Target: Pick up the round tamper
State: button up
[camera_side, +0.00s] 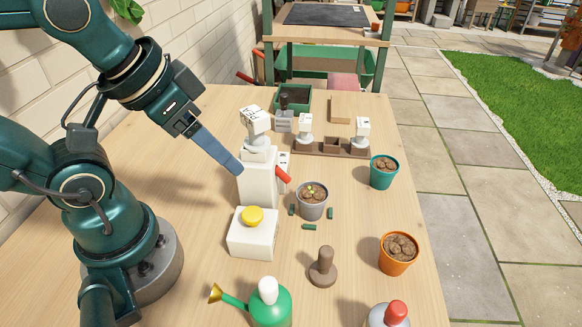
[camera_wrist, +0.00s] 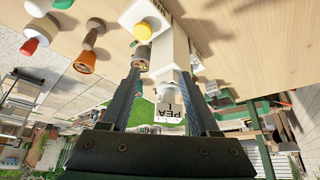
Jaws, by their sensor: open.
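The round tamper (camera_side: 322,268) is brown, with an upright handle on a round, disc-like base. It stands on the wooden table near the front, between the orange pot and the green watering can. In the wrist view the tamper (camera_wrist: 94,32) shows at the upper left, outside the fingers. My gripper (camera_side: 232,165) is in the air at the left, up and to the left of the tamper and well apart from it. In the wrist view my gripper (camera_wrist: 162,72) has its two fingers spread with nothing held between them.
A white dispenser (camera_side: 260,185) with a red lever and a white box (camera_side: 253,235) with a yellow button stand near my gripper. A grey pot (camera_side: 312,202), orange pot (camera_side: 397,262), teal pot (camera_side: 383,176), watering can (camera_side: 270,306) and red-capped bottle (camera_side: 390,315) surround the tamper's area.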

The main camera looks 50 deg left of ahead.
notch_tip(320, 180, up, 5)
jog(key=m+g, duration=0.6)
jog(key=m, duration=2.6)
send_over(327, 251)
notch_tip(327, 251, down, 17)
jog(key=shift+f, duration=0.15)
grip_shut()
